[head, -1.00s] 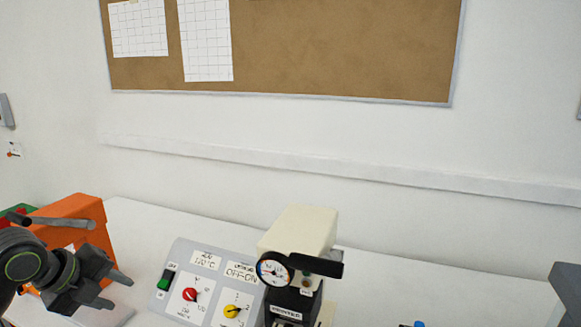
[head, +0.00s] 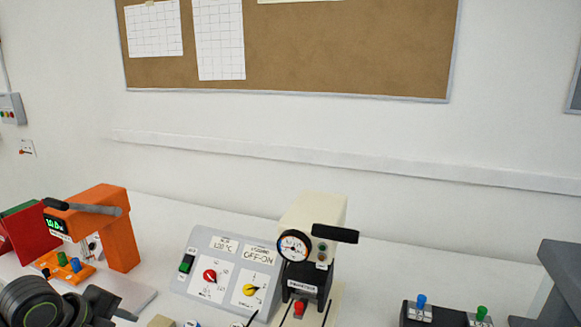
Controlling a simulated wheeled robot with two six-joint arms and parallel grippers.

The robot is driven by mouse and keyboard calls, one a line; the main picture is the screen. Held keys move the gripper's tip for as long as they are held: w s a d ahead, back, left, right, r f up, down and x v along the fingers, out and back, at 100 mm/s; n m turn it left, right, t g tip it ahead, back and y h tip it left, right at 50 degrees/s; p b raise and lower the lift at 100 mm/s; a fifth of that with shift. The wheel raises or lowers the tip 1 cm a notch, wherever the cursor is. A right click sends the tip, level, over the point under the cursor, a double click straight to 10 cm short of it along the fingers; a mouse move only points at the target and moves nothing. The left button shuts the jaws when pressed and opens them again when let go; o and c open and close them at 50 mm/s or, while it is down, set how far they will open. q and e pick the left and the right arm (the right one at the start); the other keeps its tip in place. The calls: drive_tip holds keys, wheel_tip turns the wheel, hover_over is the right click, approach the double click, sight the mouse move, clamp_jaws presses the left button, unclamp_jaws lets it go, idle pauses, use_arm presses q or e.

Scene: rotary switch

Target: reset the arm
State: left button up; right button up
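A sloped grey control panel (head: 204,246) stands on the white bench. It carries a red rotary knob (head: 210,275), a yellow rotary knob (head: 249,290) and a green rocker switch (head: 187,263). Labels above the knobs include "120°C" and "OFF-ON". My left gripper (head: 116,309) is at the bottom left, left of the panel and apart from it. Its fingers look spread with nothing between them, though the bottom edge cuts them off. My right gripper is not in view.
An orange machine (head: 120,235) with a lever stands behind my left gripper. A cream and black machine (head: 315,212) with a gauge stands right of the panel. A black box (head: 447,315) with blue and green knobs is at bottom right, beside a grey block (head: 560,262).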

use_arm(q)
drive_tip(key=s+d+f+n+y, duration=0.2)
drive_tip(key=s+d+f+n, duration=0.1)
drive_tip(key=s+f+n, duration=1.1)
drive_tip(key=s+f+n+g+y, duration=0.2)
drive_tip(key=s+f+n, duration=0.2)
drive_tip(key=s+n, duration=0.75)
wheel_tip(320, 180, down, 24)
drive_tip(key=s+a+m+g, duration=0.1)
drive_tip(key=a+m+g, duration=0.1)
drive_tip(key=m, duration=0.1)
drive_tip(key=s+d+f, duration=0.1)
drive_tip(key=s+f, duration=1.4)
drive_tip(key=f, duration=0.1)
drive_tip(key=shift+s+d+g, duration=0.3)
drive_tip(key=shift+s+g, duration=0.1)
